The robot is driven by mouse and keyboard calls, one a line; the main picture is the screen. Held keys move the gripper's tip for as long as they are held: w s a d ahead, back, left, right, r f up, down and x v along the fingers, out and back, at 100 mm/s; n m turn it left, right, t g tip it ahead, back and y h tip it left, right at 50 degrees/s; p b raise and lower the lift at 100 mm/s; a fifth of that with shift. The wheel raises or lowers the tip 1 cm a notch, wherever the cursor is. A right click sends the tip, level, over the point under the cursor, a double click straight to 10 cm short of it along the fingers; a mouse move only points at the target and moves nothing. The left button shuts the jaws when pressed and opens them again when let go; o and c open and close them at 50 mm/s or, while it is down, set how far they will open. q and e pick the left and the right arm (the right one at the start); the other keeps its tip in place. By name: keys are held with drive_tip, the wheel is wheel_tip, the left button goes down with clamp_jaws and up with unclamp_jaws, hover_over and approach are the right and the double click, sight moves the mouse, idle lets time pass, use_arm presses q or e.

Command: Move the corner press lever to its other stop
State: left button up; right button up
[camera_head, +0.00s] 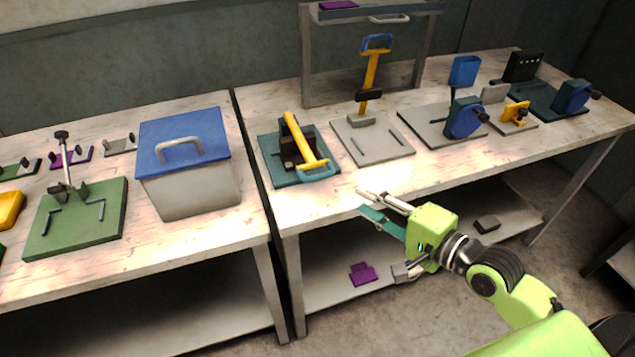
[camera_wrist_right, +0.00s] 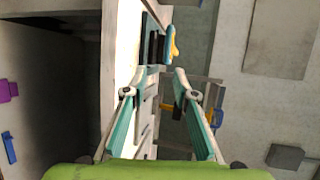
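A press on a teal base plate (camera_head: 268,158) stands at the front left corner of the right bench. Its yellow lever (camera_head: 299,138) is swung down toward the front edge, ending in a light blue handle (camera_head: 316,172). A similar press beside it, on a grey plate (camera_head: 392,148), has its yellow lever (camera_head: 371,75) upright with a blue handle (camera_head: 377,39). My right gripper (camera_head: 361,200) is open and empty in front of the bench edge, right of the corner press and apart from it. In the wrist view, a yellow and blue handle (camera_wrist_right: 172,45) shows beyond the open fingertips (camera_wrist_right: 166,70). My left gripper is out of view.
A grey box with a blue lid (camera_head: 183,140) stands on the left bench, left of the corner press. A grey frame (camera_head: 306,70) rises behind the presses. More blue devices (camera_head: 466,118) stand to the right. A purple part (camera_head: 362,274) lies on the lower shelf.

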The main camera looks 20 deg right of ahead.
sight(321, 178)
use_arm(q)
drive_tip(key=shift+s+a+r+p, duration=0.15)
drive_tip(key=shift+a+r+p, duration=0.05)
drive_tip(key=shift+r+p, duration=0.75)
use_arm(e)
drive_tip(key=shift+y, duration=0.3)
drive_tip(key=x, duration=0.4)
drive_tip(key=a+r+x, duration=0.1)
drive_tip(key=x, duration=0.8)
drive_tip(key=shift+a+r, duration=0.1)
drive_tip(key=shift+a, duration=0.15)
clamp_jaws()
